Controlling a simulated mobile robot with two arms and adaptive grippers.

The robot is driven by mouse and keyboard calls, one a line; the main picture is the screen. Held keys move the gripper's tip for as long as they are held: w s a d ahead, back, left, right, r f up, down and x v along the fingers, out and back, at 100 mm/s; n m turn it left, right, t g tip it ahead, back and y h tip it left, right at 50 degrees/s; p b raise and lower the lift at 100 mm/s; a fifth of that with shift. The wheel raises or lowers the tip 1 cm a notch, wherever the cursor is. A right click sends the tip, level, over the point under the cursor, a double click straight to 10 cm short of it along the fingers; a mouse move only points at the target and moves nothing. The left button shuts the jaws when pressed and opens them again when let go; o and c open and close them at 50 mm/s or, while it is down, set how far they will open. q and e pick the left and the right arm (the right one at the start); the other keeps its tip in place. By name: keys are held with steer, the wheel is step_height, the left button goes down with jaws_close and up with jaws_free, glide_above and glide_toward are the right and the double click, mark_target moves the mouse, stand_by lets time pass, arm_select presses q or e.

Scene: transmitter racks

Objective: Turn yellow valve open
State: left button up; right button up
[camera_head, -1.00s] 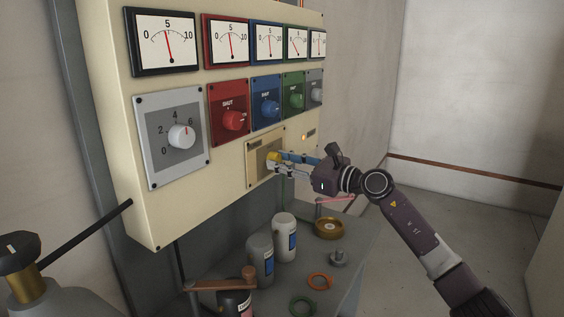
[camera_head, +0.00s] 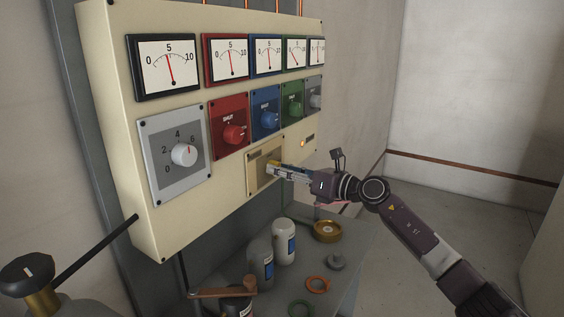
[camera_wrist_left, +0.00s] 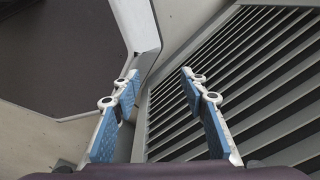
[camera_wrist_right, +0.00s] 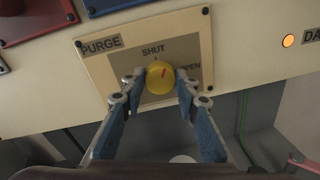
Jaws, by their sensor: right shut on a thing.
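The round yellow valve (camera_wrist_right: 160,77) sits on a beige plate (camera_wrist_right: 197,40) marked PURGE, with SHUT above the knob and OPEN to its right. My right gripper (camera_wrist_right: 158,82) is shut on the knob, one fingertip at each side. In the head view the right gripper (camera_head: 275,168) reaches the plate from the right and hides most of the yellow knob. My left gripper (camera_wrist_left: 158,78) is open and empty in the left wrist view, above a slatted grille; it is outside the head view.
The cream panel also carries red (camera_head: 234,133), blue (camera_head: 268,118) and green (camera_head: 294,108) knobs, a grey dial (camera_head: 183,155) and gauges above. An orange lamp (camera_wrist_right: 288,40) is right of the plate. Bottles (camera_head: 284,242) and rings (camera_head: 318,284) stand on the shelf below.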

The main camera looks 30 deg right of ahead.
steer(key=shift+w+d+r+m+g+p, duration=0.1)
steer(key=shift+m+g+p, duration=0.05)
steer(key=shift+m+p, duration=2.5)
steer(key=shift+w+r+m+g+p, duration=0.15)
steer(key=shift+m+p, duration=1.9)
steer(key=shift+m, duration=1.1)
steer(key=shift+s+f, duration=0.1)
steer(key=o, duration=1.1)
steer(key=shift+f, duration=0.1)
steer(key=shift+o, duration=0.2)
steer(key=shift+s+y, duration=0.1)
steer(key=shift+y, duration=0.3)
